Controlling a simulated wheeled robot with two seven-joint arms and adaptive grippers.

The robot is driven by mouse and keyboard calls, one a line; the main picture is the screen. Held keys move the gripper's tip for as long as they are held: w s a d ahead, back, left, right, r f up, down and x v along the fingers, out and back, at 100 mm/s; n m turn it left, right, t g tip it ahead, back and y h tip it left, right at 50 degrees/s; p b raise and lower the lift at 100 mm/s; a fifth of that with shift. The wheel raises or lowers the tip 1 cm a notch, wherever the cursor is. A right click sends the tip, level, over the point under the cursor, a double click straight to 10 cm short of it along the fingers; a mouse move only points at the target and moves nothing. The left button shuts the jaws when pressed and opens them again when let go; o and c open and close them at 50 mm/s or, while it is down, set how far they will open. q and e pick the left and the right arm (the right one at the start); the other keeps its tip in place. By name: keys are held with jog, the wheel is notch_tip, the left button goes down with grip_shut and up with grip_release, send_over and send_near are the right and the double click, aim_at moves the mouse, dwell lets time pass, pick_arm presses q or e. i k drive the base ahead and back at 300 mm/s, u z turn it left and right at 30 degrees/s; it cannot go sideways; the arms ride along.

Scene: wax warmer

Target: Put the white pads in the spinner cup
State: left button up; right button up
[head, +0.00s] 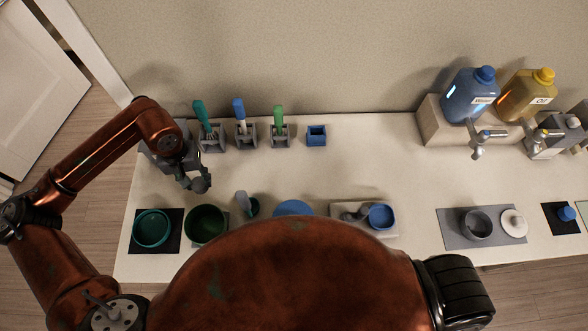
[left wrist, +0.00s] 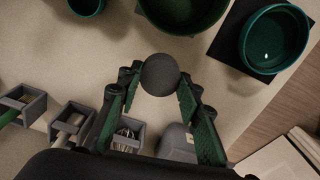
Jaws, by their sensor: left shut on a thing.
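My left gripper (head: 196,181) is shut on a dark grey, round thing (left wrist: 160,75), held at its fingertips above the counter's left part. The round thing also shows in the head view (head: 202,186). I cannot tell whether it is one of the pads. No pads are plainly seen. My right gripper is not in view.
A teal bowl (head: 152,228) and a dark green bowl (head: 206,223) stand below the gripper. Holders with teal, blue (head: 239,109) and green handled tools line the back, beside a blue square box (head: 316,135). A grey pot (head: 476,224) and white disc (head: 514,223) are at right.

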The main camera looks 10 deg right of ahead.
aim_at(380, 218)
jog(key=z, duration=3.35)
jog(key=k, duration=0.5)
jog(key=z, duration=0.15)
